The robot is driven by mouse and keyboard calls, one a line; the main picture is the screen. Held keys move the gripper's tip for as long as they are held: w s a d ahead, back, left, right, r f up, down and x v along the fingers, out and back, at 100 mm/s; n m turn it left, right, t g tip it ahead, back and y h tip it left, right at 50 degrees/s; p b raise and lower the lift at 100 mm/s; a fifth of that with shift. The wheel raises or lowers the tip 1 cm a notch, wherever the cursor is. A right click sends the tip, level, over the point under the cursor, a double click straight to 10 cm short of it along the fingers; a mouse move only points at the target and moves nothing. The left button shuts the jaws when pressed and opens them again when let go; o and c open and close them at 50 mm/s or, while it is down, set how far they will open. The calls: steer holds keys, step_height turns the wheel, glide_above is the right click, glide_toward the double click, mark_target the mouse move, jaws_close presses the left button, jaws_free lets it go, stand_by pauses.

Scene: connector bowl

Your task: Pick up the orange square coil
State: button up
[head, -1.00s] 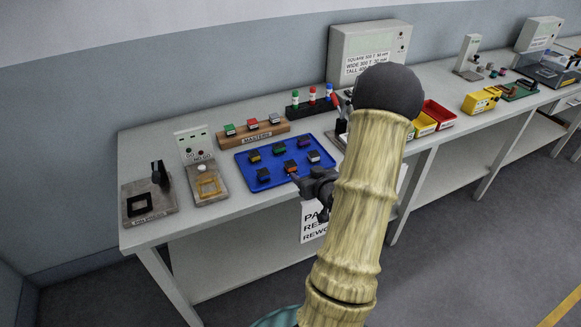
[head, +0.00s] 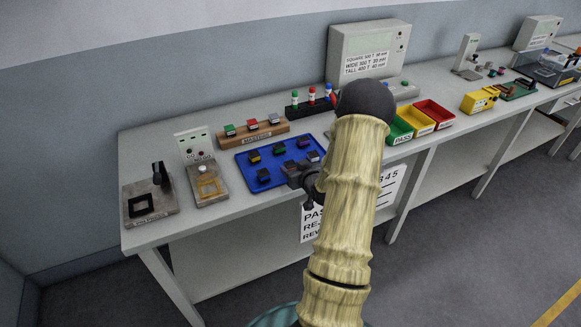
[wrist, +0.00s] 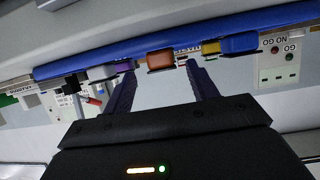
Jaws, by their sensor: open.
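The orange square coil (wrist: 160,60) shows in the wrist view, centred ahead of and between the tips of my two fingers, with a gap on each side. In the head view my gripper (head: 298,176) is at the front right part of the blue tray (head: 243,168) and hides the orange coil. My gripper also shows in the wrist view (wrist: 161,68), with its jaws apart and nothing held. Whether the fingertips reach past the coil's near face I cannot tell.
Other coils stand close by on the tray: blue (head: 263,175), yellow (head: 253,156), green (head: 278,148), purple (head: 303,143). Behind is the wooden masters block (head: 257,138). Gauge fixtures (head: 208,186) stand left. Green, yellow and red bins (head: 433,116) stand right.

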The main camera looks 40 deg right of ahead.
mark_target(292, 167)
steer(key=x, duration=0.2)
steer(key=shift+w+a+f, duration=0.2)
steer(key=shift+w+a, duration=0.1)
steer(key=shift+w, duration=0.05)
steer(key=shift+w+d+f+p, duration=0.2)
steer(key=shift+w+d+p, duration=0.05)
steer(key=shift+w+p, duration=0.1)
steer(key=shift+s+d, duration=0.1)
steer(key=shift+s, duration=0.05)
steer(key=shift+c, duration=0.2)
steer(key=c, duration=1)
